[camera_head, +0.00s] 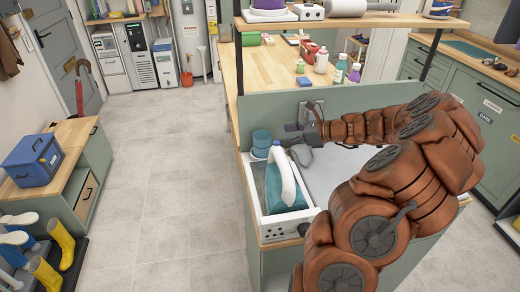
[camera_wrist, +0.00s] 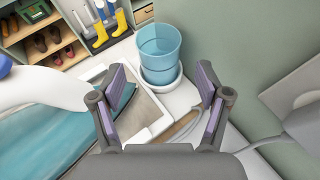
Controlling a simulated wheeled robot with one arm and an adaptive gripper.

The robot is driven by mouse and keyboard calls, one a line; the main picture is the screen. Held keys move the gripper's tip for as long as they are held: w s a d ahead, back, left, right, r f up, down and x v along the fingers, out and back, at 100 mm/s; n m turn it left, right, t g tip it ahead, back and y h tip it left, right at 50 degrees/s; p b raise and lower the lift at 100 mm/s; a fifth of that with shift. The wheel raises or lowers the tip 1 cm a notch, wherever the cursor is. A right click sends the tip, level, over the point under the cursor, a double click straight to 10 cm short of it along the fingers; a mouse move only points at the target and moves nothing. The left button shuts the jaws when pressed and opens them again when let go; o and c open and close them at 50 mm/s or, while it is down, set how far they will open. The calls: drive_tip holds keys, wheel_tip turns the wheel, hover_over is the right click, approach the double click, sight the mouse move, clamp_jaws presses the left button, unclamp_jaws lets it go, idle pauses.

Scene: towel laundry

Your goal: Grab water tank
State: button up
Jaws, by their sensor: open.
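The water tank is most likely the clear blue cup-shaped container (camera_wrist: 159,52), which stands upright in a white round seat on a white base. In the head view the blue container (camera_head: 262,139) is at the back end of the white ironing station, close to the green panel. My gripper (camera_wrist: 162,97) is open and empty, with its two purple-padded fingers spread. In the wrist view the container lies ahead, between and beyond the fingertips. In the head view my gripper (camera_head: 293,130) is just right of the container. Whether a finger touches it I cannot tell.
A white and teal steam iron (camera_head: 283,182) rests in the white station (camera_head: 292,228) in front of the container. The green panel (camera_head: 222,131) stands close behind. Bottles stand on the wooden counter (camera_head: 270,78).

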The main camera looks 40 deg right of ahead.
sight(268, 137)
drive_tip(key=shift+p+x, duration=1.05)
drive_tip(key=shift+x, duration=2)
drive_tip(key=shift+a, duration=0.15)
drive_tip(key=c, duration=1)
drive_tip(key=shift+r, duration=0.15)
drive_tip(key=shift+c, duration=0.2)
